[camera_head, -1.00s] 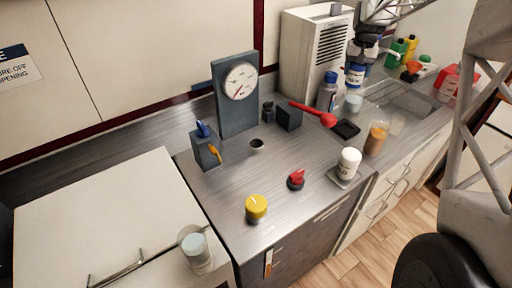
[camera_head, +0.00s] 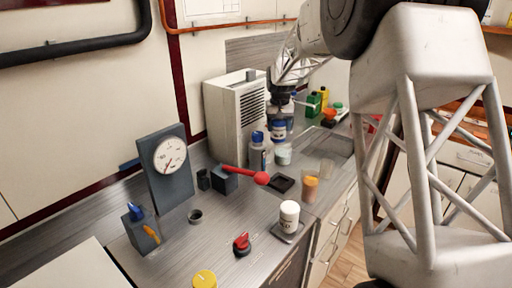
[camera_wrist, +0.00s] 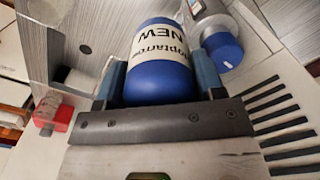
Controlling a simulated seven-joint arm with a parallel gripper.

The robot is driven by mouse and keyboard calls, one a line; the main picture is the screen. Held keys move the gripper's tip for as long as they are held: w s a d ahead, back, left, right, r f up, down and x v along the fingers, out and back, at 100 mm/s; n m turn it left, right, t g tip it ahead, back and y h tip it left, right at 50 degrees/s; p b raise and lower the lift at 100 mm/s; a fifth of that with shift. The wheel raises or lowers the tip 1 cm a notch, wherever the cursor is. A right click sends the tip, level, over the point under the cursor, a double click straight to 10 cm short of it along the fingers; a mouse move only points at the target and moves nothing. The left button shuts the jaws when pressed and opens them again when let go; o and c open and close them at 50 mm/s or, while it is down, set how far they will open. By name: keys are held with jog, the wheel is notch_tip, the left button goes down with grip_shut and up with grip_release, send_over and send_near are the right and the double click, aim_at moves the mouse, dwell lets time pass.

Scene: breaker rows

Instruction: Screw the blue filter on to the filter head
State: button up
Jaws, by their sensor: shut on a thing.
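The blue filter (camera_wrist: 158,75), a blue cylinder with a white label reading "NEW", is between the two fingers of my gripper (camera_wrist: 162,85) in the wrist view. The fingers are shut on its sides.
A white vented box (camera_head: 232,115) stands behind the bottle. A white labelled canister (camera_head: 289,214) sits on a small tray. A red knob (camera_head: 242,243), a yellow cylinder (camera_head: 204,279) and a gauge panel (camera_head: 168,165) stand to the left. Bare counter (camera_head: 215,240) lies between them.

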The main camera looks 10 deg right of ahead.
jog(key=a+r+n, duration=0.2)
jog(key=a+r, duration=0.2)
jog(key=s+a+f+n, duration=0.2)
jog(key=s+a+f, duration=0.1)
jog(key=s+a, duration=0.4)
jog(key=s+a+f+n, duration=0.3)
jog(key=s+a, duration=0.5)
jog(key=a, duration=0.3)
jog(key=s+a+f+n, duration=0.3)
jog(key=s+a+f, duration=0.1)
jog(key=s+a, duration=0.3)
jog(key=shift+s+a, duration=0.35)
jog(key=shift+a, duration=0.75)
jog(key=shift+f, duration=2.95)
jog(key=shift+f, duration=1.3)
jog(key=o, duration=1.2)
jog(key=shift+r, duration=0.1)
